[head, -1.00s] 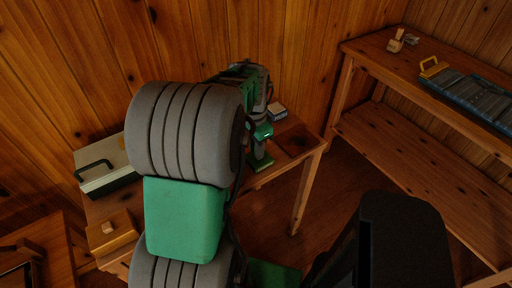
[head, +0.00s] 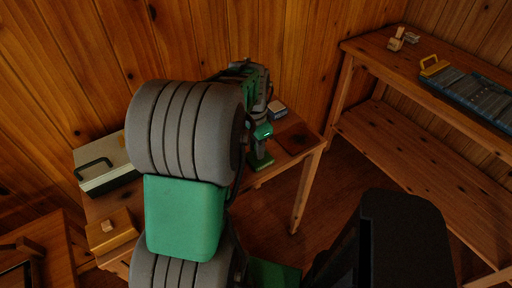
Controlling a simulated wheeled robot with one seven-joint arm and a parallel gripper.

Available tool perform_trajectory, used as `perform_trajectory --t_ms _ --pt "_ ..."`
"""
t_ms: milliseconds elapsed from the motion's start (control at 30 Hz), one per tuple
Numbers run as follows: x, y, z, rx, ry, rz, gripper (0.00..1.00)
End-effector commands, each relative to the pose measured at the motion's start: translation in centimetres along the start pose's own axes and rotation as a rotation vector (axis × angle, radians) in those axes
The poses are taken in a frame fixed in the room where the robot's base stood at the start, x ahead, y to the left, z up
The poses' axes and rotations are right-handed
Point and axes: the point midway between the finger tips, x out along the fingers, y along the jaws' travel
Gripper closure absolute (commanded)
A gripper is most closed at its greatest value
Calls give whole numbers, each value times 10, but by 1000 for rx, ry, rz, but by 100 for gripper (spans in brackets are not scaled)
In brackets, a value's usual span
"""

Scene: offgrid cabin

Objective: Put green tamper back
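My arm reaches over a small wooden table (head: 254,181) against the wall, and its grey and green links cover much of the view. My gripper (head: 260,148) points down over the right part of this table. A small flat green piece (head: 263,163) shows at its lower end, at the table's front edge. It may be the green tamper, but I cannot tell it surely from my own green parts. The fingers are too small and dark to tell whether they are open or shut on it.
A cream case (head: 101,162) and a wooden box (head: 112,234) stand left. The right shelf (head: 372,56) holds a wooden stamp-like piece (head: 397,40) and a blue tray (head: 470,98).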

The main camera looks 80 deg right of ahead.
Motion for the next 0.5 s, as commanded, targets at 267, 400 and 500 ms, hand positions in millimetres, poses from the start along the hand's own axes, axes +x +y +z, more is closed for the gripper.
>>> perform_trajectory --t_ms 267,400,500 --pt "0 0 0 0 0 0 51" --pt "0 0 0 0 0 0 51" --pt "-2 0 0 0 0 0 51"
